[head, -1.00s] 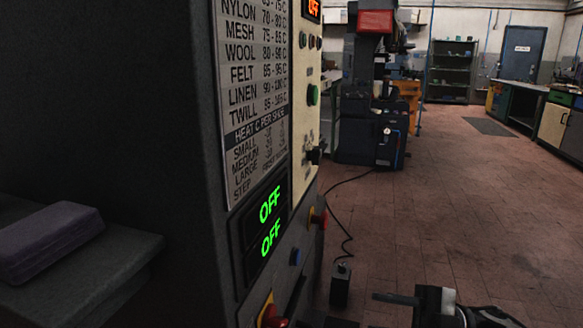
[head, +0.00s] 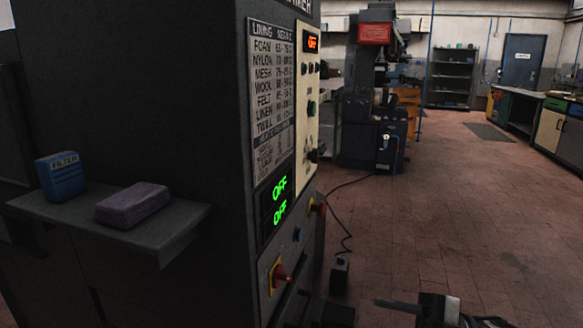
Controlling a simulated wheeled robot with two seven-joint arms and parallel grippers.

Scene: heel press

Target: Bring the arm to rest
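My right gripper (head: 400,305) shows at the bottom edge of the head view, low over the floor and to the right of the dark press machine (head: 185,60). Only part of it shows, and whether its fingers are apart or together is unclear. It touches nothing that I can see. My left gripper and arm are out of the picture.
A black pedal box (head: 340,272) trails a cable. Open floor (head: 450,200) lies right.

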